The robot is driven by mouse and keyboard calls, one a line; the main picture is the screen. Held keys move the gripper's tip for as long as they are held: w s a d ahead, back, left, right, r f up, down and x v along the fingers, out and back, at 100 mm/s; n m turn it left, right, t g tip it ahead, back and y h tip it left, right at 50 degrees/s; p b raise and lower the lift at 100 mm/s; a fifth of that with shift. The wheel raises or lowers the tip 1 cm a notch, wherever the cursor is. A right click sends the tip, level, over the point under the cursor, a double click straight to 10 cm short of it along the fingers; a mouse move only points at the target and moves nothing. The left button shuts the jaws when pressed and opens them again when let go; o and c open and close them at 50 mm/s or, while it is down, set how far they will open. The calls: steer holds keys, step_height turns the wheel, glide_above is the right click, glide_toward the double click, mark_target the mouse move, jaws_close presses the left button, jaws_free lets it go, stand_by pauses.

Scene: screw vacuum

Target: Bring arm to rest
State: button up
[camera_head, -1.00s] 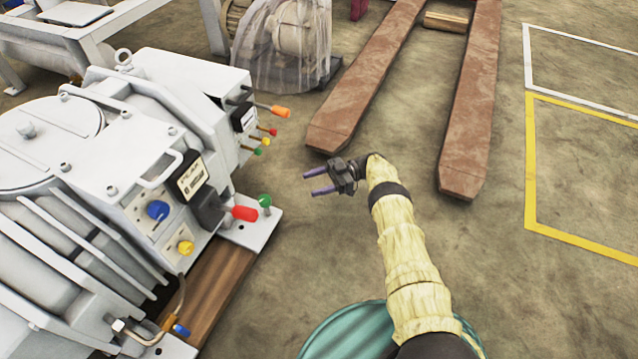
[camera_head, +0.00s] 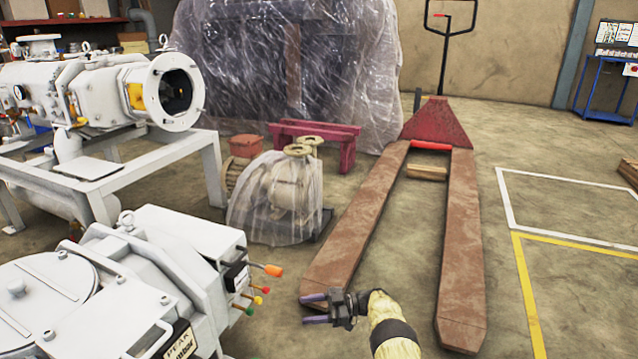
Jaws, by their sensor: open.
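My gripper (camera_head: 314,309) is at the lower middle of the head view, at the end of my arm in its yellowish sleeve. Its two purple fingers point left and stand apart, with nothing between them. It appears in front of the near end of the pallet jack's left fork. A visible gap separates the fingers from these levers. Most of my arm is below the frame.
A rusty red pallet jack (camera_head: 463,250) stands behind and right of my gripper. A plastic-wrapped pump (camera_head: 277,200) and a larger white machine (camera_head: 120,90) stand farther back. Open floor (camera_head: 560,290) with painted lines lies to the right.

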steer(key=w+d+r+m+t+h+p, duration=0.3)
steer(key=w+r+m+t, duration=0.15)
steer(key=r, duration=0.55)
steer(key=w+d+r+m+t+h+p, duration=0.2)
steer(key=w+d+r+m+t+p, duration=0.25)
steer(key=r, duration=0.55)
steer(key=w+d+r+m+t+h+p, duration=0.25)
steer(key=w+r+t, duration=0.35)
steer(key=r, duration=0.5)
steer(key=s+d+r+m+g+h+p, duration=0.1)
steer(key=s+d+r+m+h+p, duration=0.1)
steer(key=s+d+r+h+p, duration=0.3)
steer(key=s+d+r+m+h+p, duration=0.1)
steer(key=s+r+m, duration=0.2)
steer(key=s, duration=0.4)
steer(key=s+d+r+m+g+h+p, duration=0.1)
steer(key=s+d+r+m+h+p, duration=0.15)
steer(key=s+r+h, duration=0.2)
steer(key=s+r+m+g+p, duration=0.25)
steer(key=s+g+p, duration=0.5)
steer(key=s, duration=2.45)
step_height(320, 180, up, 38)
steer(key=p, duration=3.7)
steer(key=shift+a+n+p, duration=0.3)
steer(key=shift+a+n, duration=0.1)
steer(key=shift+n, duration=0.05)
steer(key=shift+w, duration=0.1)
